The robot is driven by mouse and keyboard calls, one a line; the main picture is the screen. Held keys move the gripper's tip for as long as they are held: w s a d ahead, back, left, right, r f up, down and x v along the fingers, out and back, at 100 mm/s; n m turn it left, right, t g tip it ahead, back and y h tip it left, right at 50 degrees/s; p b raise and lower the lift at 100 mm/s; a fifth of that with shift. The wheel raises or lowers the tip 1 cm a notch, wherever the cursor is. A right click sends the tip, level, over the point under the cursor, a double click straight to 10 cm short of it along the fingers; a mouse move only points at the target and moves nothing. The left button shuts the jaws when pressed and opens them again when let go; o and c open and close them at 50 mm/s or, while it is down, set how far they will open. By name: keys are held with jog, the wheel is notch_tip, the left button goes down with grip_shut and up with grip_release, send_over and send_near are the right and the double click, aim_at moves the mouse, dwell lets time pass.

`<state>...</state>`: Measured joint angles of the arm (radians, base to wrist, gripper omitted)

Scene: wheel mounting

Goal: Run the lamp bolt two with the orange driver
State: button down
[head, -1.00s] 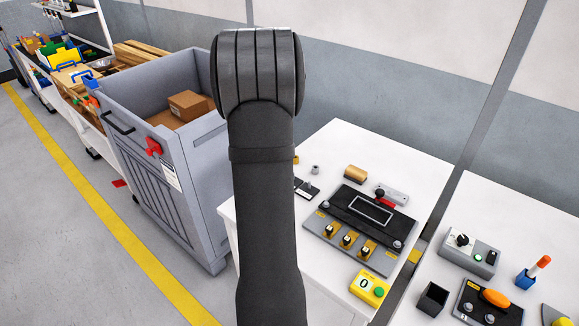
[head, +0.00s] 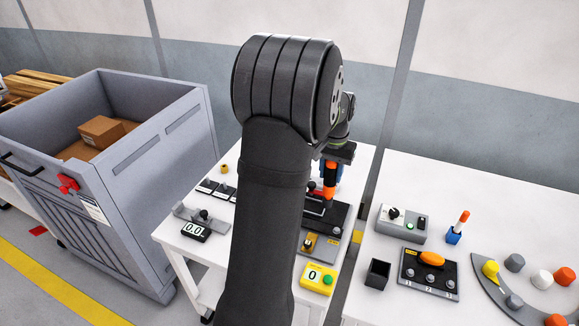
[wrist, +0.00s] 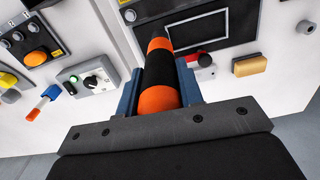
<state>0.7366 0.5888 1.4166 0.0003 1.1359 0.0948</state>
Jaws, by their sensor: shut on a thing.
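My gripper (head: 331,165) is shut on an orange-and-black driver (wrist: 159,72), held between blue fingers. In the head view the driver hangs above the black panel with a screen (head: 320,214); its tip is hard to make out, so I cannot tell whether it touches anything. The lamp panel (head: 408,262), with a domed orange lamp (head: 432,258) and a front row of bolts, is on the white table to the right, apart from my gripper. Its middle bolt (head: 431,279) appears to be number two. The lamp also shows at upper left in the wrist view (wrist: 35,57).
A grey switch box (head: 402,223), a blue holder (head: 454,237) with an orange-topped tool and a black open box (head: 377,274) surround the lamp panel. A curved tray (head: 490,295) with coloured knobs is at right. A yellow counter (head: 318,279) stands near my arm.

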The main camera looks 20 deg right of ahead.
jog(key=s+d+m, duration=0.1)
jog(key=s+d, duration=0.4)
jog(key=s, duration=0.5)
jog(key=s+d+r+m, duration=0.1)
jog(key=s+d+m, duration=0.1)
jog(key=s+d, duration=0.4)
jog(key=s+d+m, duration=0.2)
jog(key=s+d, duration=0.4)
jog(key=s, duration=0.9)
jog(key=shift+s+r, duration=0.15)
jog(key=shift+r, duration=0.15)
jog(key=shift+f, duration=3.85)
